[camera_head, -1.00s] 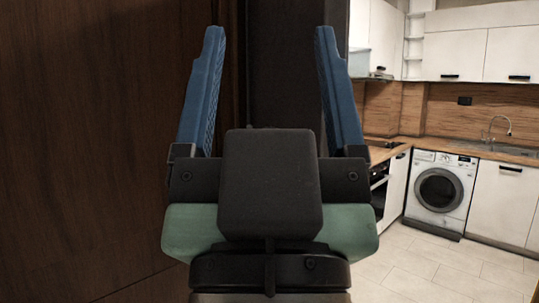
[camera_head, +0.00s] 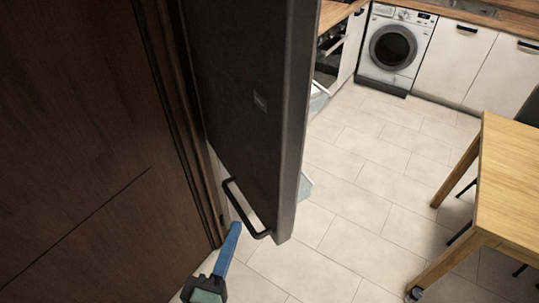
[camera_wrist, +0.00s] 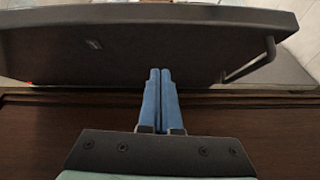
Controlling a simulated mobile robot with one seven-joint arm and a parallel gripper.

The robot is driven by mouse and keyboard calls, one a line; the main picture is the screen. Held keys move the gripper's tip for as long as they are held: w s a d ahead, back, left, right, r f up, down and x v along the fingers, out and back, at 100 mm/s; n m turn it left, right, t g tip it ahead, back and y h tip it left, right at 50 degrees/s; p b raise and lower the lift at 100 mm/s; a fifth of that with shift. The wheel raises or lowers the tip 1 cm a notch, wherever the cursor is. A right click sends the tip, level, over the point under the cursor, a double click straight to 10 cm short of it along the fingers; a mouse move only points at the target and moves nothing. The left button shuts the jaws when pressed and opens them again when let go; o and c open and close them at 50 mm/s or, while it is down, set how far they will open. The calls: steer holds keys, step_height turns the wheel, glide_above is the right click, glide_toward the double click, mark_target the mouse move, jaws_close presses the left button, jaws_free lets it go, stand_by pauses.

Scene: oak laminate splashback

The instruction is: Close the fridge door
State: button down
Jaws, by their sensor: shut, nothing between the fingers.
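The fridge door (camera_head: 262,95) is a tall dark grey panel standing open in the head view, jutting out beside a dark wood panel. Its black bar handle (camera_head: 240,213) is near its lower end. In the wrist view the door (camera_wrist: 150,52) spans the top, with the handle (camera_wrist: 255,64) at right. My gripper (camera_head: 235,226) is low in the head view, beside the handle. In the wrist view my gripper (camera_wrist: 160,71) has its blue fingers together, empty, pointing at the door left of the handle. I cannot tell whether they touch the door. The fridge's inside is hidden.
The dark wood panel (camera_head: 80,130) fills the left. A wooden table (camera_head: 510,165) stands at right. A washing machine (camera_head: 394,48) and white cabinets (camera_head: 470,62) line the back. The tiled floor (camera_head: 355,190) between door and table is clear.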

steer(key=n, duration=0.1)
steer(key=p, duration=0.4)
glide_toward(271, 175)
steer(key=w, duration=0.5)
steer(key=shift+w+d+r, duration=0.1)
steer(key=shift+w+d, duration=0.2)
steer(key=shift+d, duration=0.55)
